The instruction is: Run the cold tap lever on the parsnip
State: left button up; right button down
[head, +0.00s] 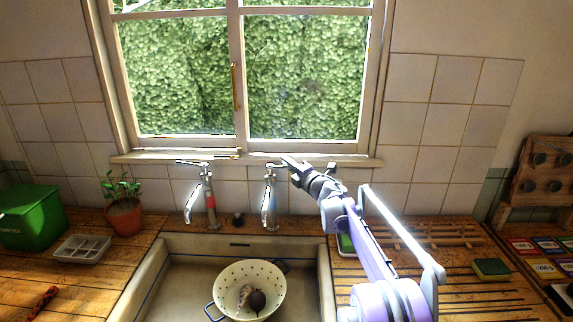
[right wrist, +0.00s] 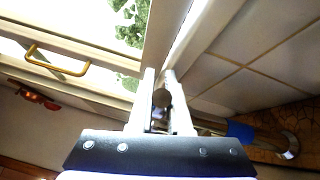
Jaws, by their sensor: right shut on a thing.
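The cold tap (head: 268,205) stands behind the sink, right of the red-banded tap (head: 210,205). Its blue band (right wrist: 240,130) shows in the right wrist view. My right gripper (head: 288,162) is at the top of the cold tap, shut on its lever, whose round end (right wrist: 161,97) shows between the fingers in the right wrist view. The parsnip seems to be the pale piece (head: 245,292) in the white colander (head: 228,278), partly hidden by a dark round vegetable (head: 257,300). I see no water below the spout. My left gripper is out of view.
The colander sits in the sink (head: 183,260). A window with a brass handle (head: 235,87) is close behind the taps. A potted plant (head: 123,210), grey tray (head: 82,248) and green bin (head: 30,215) stand left; a sponge (head: 491,268) lies right.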

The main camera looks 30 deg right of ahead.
jog(key=shift+s+a+m+h, duration=0.1)
jog(key=shift+s+m+h, duration=0.1)
jog(key=shift+m+h, duration=0.3)
jog(key=shift+s+a+m+h, duration=0.1)
jog(key=shift+s+m+h, duration=0.15)
jog(key=shift+h, duration=0.45)
jog(key=c, duration=0.9)
grip_release()
jog(key=shift+o, duration=0.2)
jog(key=shift+s+f, duration=0.1)
jog(key=shift+s, duration=0.45)
jog(key=s+b, duration=0.1)
jog(key=s, duration=0.8)
jog(key=shift+s+a+f, duration=0.2)
jog(key=shift+s+a, duration=0.15)
